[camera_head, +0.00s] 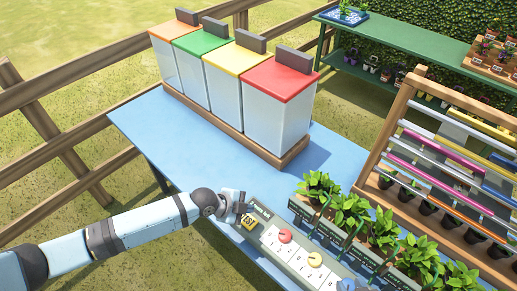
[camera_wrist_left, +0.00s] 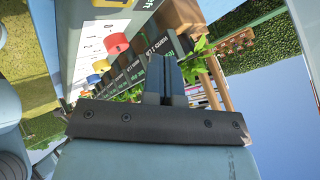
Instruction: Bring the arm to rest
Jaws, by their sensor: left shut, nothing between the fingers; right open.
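My left arm comes in from the left in the head view. Its gripper (camera_head: 238,202) is above the near edge of the blue table, at the left end of a grey control panel (camera_head: 266,227). In the left wrist view the gripper's two fingers (camera_wrist_left: 165,80) are together with nothing between them. I cannot tell whether the gripper touches the panel. My right gripper cannot be made out in either view.
Bins with orange, green, yellow and red (camera_head: 283,80) lids stand at the back of the blue table (camera_head: 190,150). Potted plants (camera_head: 350,210) line the panel's right side. A wooden rack (camera_head: 395,115) stands at the right. The table between bins and panel is clear.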

